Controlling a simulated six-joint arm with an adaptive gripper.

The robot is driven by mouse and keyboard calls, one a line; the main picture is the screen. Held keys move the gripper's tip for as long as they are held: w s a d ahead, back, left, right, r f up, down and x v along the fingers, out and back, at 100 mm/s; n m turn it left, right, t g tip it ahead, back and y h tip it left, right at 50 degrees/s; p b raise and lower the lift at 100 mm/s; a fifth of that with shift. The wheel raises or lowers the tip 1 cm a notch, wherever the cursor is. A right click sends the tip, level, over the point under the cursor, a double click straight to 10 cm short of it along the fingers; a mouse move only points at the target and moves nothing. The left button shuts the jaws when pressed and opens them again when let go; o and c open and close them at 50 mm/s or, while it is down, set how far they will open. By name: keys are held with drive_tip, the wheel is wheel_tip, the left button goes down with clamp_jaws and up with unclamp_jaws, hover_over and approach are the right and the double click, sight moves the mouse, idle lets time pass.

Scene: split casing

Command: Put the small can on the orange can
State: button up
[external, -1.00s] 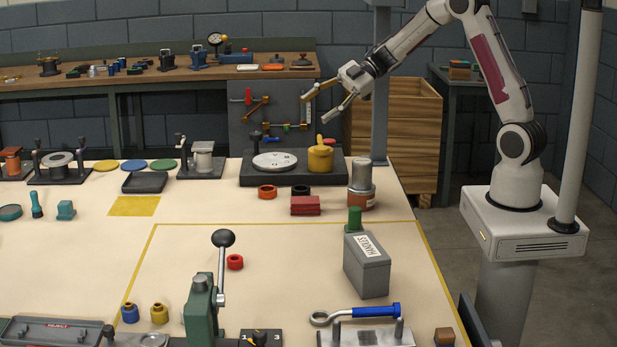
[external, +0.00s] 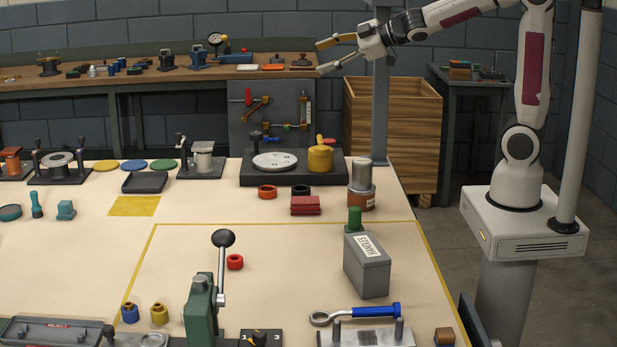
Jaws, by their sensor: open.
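A small grey metal can (external: 361,172) stands upright on top of the orange can (external: 368,203), near the right edge of the table. The orange can has a grey upper part and an orange-brown lower band. The small can looks centred and level, though the exact contact is too small to see. My gripper (external: 319,57) is open and empty, high above and behind the cans, with its fingers pointing left. It is well clear of both cans.
Red blocks (external: 305,206) lie left of the cans. A black fixture with a yellow pot (external: 320,158) stands behind them. A grey box with a green cap (external: 367,265) stands in front. A wooden crate (external: 393,135) is behind the table.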

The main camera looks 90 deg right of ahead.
drive_tip(key=s+a+f+m+g+y, duration=0.2)
drive_tip(key=s+a+f, duration=0.3)
drive_tip(key=s+a, duration=0.5)
drive_tip(key=s+a+f+m+g+y, duration=0.2)
drive_tip(key=s+a+f+g, duration=0.3)
drive_tip(key=s+a, duration=0.6)
drive_tip(key=s+f, duration=0.1)
drive_tip(key=s, duration=0.6)
drive_tip(key=shift+s+a+f, duration=0.25)
drive_tip(key=shift+s+f, duration=0.05)
